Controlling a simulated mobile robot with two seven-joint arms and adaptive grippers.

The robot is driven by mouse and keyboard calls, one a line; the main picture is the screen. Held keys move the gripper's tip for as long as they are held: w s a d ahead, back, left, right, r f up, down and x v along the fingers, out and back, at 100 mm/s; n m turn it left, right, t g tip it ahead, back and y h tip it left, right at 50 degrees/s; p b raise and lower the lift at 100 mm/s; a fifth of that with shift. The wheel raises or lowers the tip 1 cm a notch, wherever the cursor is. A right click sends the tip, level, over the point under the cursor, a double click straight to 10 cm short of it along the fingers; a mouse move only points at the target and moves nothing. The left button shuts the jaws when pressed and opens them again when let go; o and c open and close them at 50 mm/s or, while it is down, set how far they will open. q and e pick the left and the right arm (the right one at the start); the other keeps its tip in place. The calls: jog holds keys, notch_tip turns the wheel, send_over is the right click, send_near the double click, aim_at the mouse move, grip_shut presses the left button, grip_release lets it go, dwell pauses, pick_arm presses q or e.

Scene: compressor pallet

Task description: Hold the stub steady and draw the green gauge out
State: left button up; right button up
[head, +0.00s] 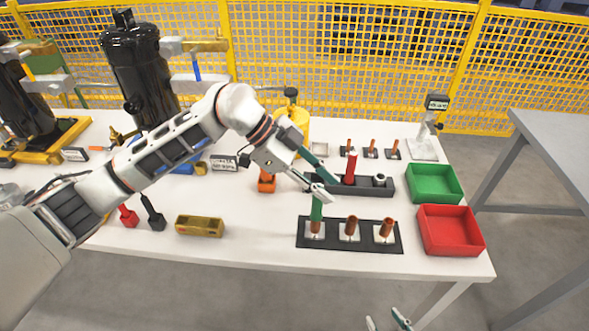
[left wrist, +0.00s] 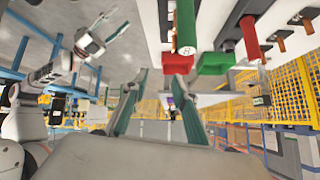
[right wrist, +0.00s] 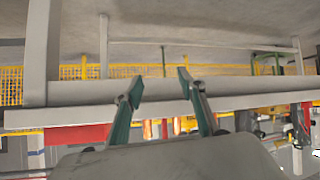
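The green gauge (head: 316,208) stands upright at the leftmost copper stub (head: 314,229) in the dark front block (head: 343,246). The stub's lower part shows; how far the gauge sits in it I cannot tell. My left gripper (head: 327,190) is at the gauge's upper end with fingers apart. In the left wrist view the gauge (left wrist: 185,22) shows just beyond the right fingertip, and the space between the fingers looks empty. My right gripper (head: 388,322) is low, in front of the table edge, with its fingers apart; the right wrist view (right wrist: 158,88) shows nothing between them.
Two more copper stubs (head: 351,227) (head: 386,230) stand in the front block. Behind is a dark rack (head: 335,188) with a red gauge (head: 350,170). A green bin (head: 434,184) and a red bin (head: 451,230) stand at right. A brass block (head: 200,226) lies left.

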jog(key=shift+c, duration=0.2)
jog(key=m+t+y, duration=0.1)
jog(key=m+t, duration=0.7)
jog(key=m, duration=2)
send_near(352, 230)
jog(key=a+r, duration=0.2)
jog(key=a, duration=0.1)
jog(key=a+r, duration=0.1)
jog(key=shift+w+a+r, duration=0.25)
jog(key=shift+a+r, duration=0.05)
jog(key=shift+r, duration=0.05)
jog(key=w+m+h, duration=0.1)
jog(key=m, duration=0.2)
jog(key=d+f+m+h, duration=0.1)
jog(key=m, duration=0.3)
jog(key=w+d+f+m+h, duration=0.1)
jog(key=m, duration=0.2)
jog(key=shift+w+m+g, duration=0.3)
jog(key=shift+w+m, duration=0.05)
jog(key=shift+m, duration=0.05)
jog(key=shift+w+d+f+m+h, duration=0.25)
jog(key=shift+f+m+h, duration=0.15)
jog(key=shift+m, duration=0.4)
pick_arm(q)
jog(key=w+a+n+y, duration=0.3)
jog(key=a, duration=0.3)
jog(key=shift+w+a+t, duration=0.35)
jog(key=shift+a+t, duration=0.05)
pick_arm(e)
jog(key=shift+w, duration=3.8)
